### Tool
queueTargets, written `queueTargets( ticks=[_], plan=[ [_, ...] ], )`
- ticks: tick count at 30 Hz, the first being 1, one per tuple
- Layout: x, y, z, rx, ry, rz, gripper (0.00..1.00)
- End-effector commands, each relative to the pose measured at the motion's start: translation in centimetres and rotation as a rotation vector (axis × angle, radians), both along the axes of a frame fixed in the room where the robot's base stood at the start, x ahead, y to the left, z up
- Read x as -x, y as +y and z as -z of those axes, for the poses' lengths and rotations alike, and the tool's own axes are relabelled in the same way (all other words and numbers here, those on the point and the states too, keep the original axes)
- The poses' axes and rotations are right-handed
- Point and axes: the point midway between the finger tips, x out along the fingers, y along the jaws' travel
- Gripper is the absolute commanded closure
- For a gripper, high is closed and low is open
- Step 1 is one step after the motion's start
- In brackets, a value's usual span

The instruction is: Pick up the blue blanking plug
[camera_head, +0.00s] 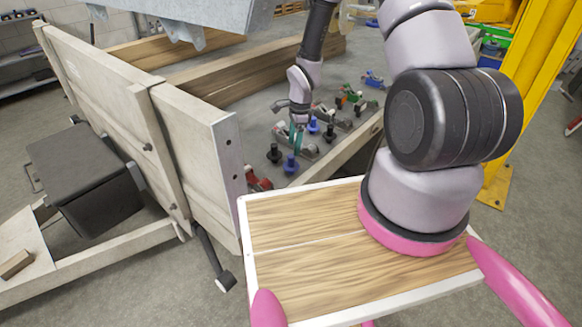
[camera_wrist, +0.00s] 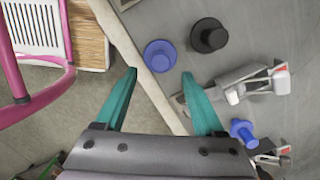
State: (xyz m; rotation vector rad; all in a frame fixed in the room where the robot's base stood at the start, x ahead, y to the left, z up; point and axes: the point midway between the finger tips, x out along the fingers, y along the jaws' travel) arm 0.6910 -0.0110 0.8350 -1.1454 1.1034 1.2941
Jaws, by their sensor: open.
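Several blue plugs lie in the trailer bed, and I cannot tell which one the task means. One blue plug (camera_head: 290,165) stands near the front of the bed. In the wrist view a blue plug (camera_wrist: 160,56) shows end-on, just beyond and between my fingertips; no contact shows. Another blue plug (camera_wrist: 244,132) lies outside the right finger. My gripper (camera_wrist: 159,74) has teal fingers spread apart with nothing between them. In the head view my gripper (camera_head: 297,138) hangs low over the bed, fingers downward, above the parts, partly hiding them.
A black plug (camera_wrist: 209,36) stands close beside the nearer blue plug. Silver clamps (camera_wrist: 245,85) lie right of my gripper. A wooden side rail (camera_wrist: 135,55) borders the bed. The tall side board (camera_head: 200,140) stands at left, and wooden beams (camera_head: 225,75) lie behind.

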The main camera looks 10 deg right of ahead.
Motion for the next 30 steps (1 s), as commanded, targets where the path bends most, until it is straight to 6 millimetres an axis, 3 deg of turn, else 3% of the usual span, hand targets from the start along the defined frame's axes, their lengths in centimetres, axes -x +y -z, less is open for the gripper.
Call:
queueTargets(
  ticks=[8, 15, 24, 25, 26, 30],
  plan=[
    [0.0, 0.4, 2.5, 0.000, 0.001, -0.001, 0.29],
    [0.0, 1.0, 5.9, 0.000, 0.002, -0.002, 0.29],
    [-0.1, 1.1, 6.5, 0.000, -0.001, -0.001, 0.29],
    [-0.1, 1.1, 6.5, 0.000, -0.001, -0.001, 0.33],
    [-0.1, 1.1, 6.5, 0.000, -0.001, -0.001, 0.44],
    [-0.1, 1.1, 6.5, 0.000, -0.001, -0.001, 0.98]
  ],
)
